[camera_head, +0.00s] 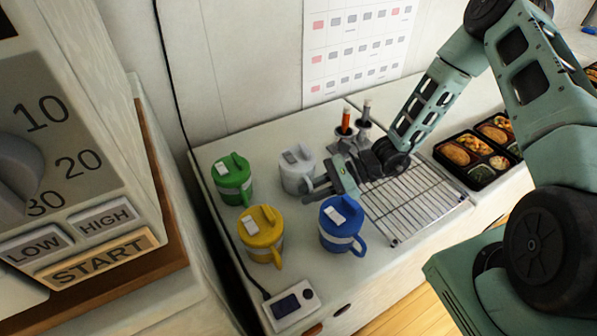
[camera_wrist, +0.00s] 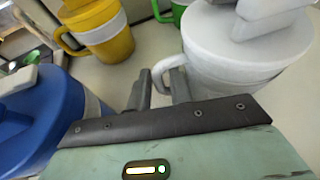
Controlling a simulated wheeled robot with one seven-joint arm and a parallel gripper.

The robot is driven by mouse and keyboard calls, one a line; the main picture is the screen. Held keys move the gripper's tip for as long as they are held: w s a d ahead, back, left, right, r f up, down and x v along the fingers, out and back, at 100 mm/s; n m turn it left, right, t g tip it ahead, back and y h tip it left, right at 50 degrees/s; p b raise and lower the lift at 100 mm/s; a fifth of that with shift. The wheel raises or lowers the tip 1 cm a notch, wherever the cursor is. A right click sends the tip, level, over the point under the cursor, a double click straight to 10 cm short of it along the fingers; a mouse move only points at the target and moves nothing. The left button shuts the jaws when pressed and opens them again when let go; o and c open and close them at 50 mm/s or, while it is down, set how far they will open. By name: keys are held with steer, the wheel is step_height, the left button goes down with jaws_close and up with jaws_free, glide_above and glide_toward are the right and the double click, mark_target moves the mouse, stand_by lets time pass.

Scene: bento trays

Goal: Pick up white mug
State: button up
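The white mug (camera_head: 294,180), with a lid, stands upright on the counter at the back, between the green and blue mugs. In the wrist view the white mug (camera_wrist: 235,60) fills the upper right, with its handle (camera_wrist: 163,72) toward my fingers. My gripper (camera_head: 314,188) is low beside the mug's right side. In the wrist view my gripper (camera_wrist: 162,88) has its two fingers apart, with the handle at or between their tips. I cannot tell whether they touch it.
A blue mug (camera_head: 340,228) stands close to my gripper, in front. A yellow mug (camera_head: 262,238) and green mug (camera_head: 233,182) stand to the left. A wire rack (camera_head: 415,200), holders with orange and grey items, and a bento tray (camera_head: 470,172) lie to the right.

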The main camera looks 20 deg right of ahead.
steer(key=shift+a, duration=0.1)
jaws_close()
steer(key=shift+r, duration=0.1)
